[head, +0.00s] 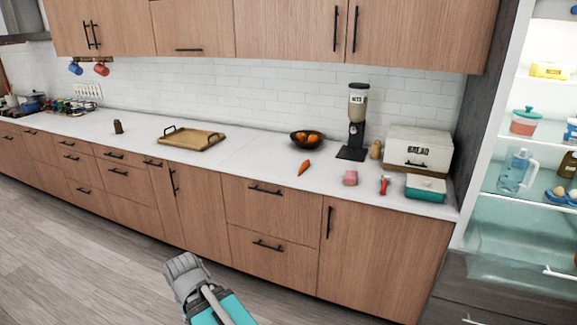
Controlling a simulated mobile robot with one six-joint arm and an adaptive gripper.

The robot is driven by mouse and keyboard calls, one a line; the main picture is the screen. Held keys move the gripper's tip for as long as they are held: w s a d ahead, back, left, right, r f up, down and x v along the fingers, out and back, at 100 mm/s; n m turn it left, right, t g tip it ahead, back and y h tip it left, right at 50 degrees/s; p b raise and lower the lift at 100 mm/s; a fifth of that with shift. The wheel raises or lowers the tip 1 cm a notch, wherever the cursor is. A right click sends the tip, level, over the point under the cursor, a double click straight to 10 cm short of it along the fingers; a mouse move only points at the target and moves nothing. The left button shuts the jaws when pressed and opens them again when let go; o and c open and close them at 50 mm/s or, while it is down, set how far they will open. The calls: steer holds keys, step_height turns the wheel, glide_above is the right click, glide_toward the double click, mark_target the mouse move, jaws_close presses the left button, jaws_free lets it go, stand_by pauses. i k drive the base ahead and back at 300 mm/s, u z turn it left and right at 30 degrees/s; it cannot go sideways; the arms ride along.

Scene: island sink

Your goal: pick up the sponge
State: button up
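A small pink block (350,178) lies on the white counter near its front edge, right of centre in the head view. It may be the sponge, but it is too small to tell for sure. Nothing touches it. Part of my own arm, grey and teal, shows at the bottom of the view, low in front of the cabinets and well apart from the counter. I cannot make out my gripper's fingers in this view.
A red-topped small item (384,185) and a teal-and-white box (425,188) stand right of the pink block. A carrot (304,167), fruit bowl (307,138), dispenser (355,125) and bread box (419,148) are nearby. A wooden tray (184,139) lies left. Open lit shelves (520,200) are at right.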

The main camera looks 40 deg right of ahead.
mark_target(351, 177)
steer(key=z, duration=0.3)
steer(key=i, duration=0.8)
steer(key=z, duration=0.8)
steer(key=i, duration=0.6)
steer(key=z, duration=0.4)
steer(key=k, duration=0.9)
steer(key=z, duration=0.1)
steer(key=i, duration=0.5)
steer(key=z, duration=0.05)
